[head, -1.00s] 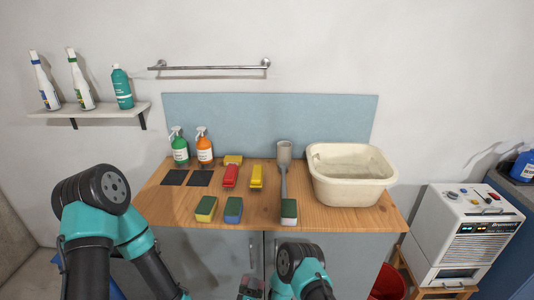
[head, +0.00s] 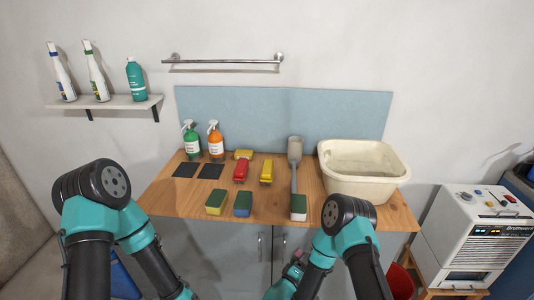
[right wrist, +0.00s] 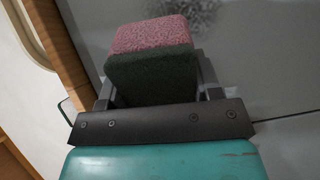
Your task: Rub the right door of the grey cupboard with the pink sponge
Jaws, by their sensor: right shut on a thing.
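The grey cupboard (head: 220,262) stands under the wooden worktop, with two upright handles near its middle. Its right door (head: 318,236) is partly hidden behind my right arm. My right gripper (head: 296,264) is low in front of the right door, shut on the pink sponge (right wrist: 150,35). The sponge is pink with a dark green layer, and sits between the fingers in the right wrist view. A dark speckled smudge (right wrist: 185,10) shows on the grey surface just beyond it. I cannot tell if sponge and door touch. My left arm reaches down; its gripper is out of frame.
The worktop (head: 170,204) carries spray bottles (head: 192,142), other sponges (head: 242,205), red and yellow brushes (head: 241,172), a grey long-handled brush (head: 294,165) and a cream basin (head: 362,185). A red bucket (head: 400,281) and a white machine (head: 478,235) stand at the right.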

